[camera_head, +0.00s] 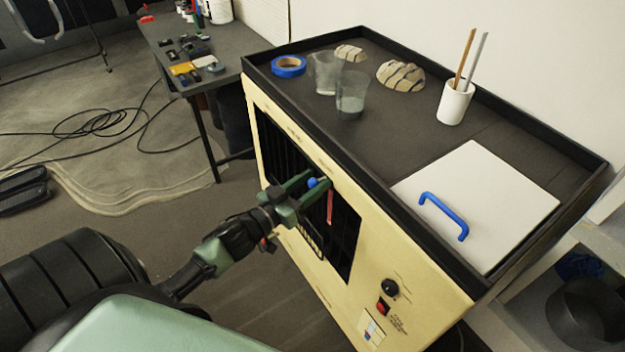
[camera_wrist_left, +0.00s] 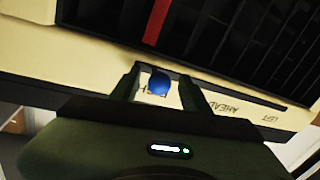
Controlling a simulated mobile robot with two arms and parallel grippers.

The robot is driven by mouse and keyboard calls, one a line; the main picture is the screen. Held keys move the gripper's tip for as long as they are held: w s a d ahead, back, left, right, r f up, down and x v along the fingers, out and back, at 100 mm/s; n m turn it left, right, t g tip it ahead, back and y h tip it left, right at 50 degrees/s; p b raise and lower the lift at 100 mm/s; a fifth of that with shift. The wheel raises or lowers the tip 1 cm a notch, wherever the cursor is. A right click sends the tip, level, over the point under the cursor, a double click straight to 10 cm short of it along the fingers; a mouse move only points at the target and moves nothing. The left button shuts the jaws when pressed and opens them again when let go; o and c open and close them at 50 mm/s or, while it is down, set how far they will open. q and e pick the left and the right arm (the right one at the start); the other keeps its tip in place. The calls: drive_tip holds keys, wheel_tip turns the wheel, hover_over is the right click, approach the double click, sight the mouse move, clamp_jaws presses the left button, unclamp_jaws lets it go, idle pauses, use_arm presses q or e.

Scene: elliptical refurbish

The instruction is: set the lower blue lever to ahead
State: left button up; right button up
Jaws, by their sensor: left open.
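The blue lever's ball knob (camera_head: 312,182) shows at the front of the cream panel, by a dark barred opening. My left gripper (camera_head: 318,180) is open with its two fingers on either side of the knob. In the left wrist view the blue knob (camera_wrist_left: 159,83) sits between the open fingertips, with small gaps at its sides. The knob and fingers partly cover a printed label behind it. The words AHEAD (camera_wrist_left: 221,105) and LEFT (camera_wrist_left: 270,118) are printed upside down to its right. The lever's shaft is hidden. My right gripper is not in view.
A red strip (camera_head: 330,207) hangs in front of the dark bars, close to the fingers. Lower on the panel are a black knob (camera_head: 390,288) and a red switch (camera_head: 383,307). The top tray holds cups, tape and a white lid with a blue handle (camera_head: 444,216).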

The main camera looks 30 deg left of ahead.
use_arm(q)
drive_tip(key=shift+w+d, duration=0.1)
clamp_jaws()
idle(1.4)
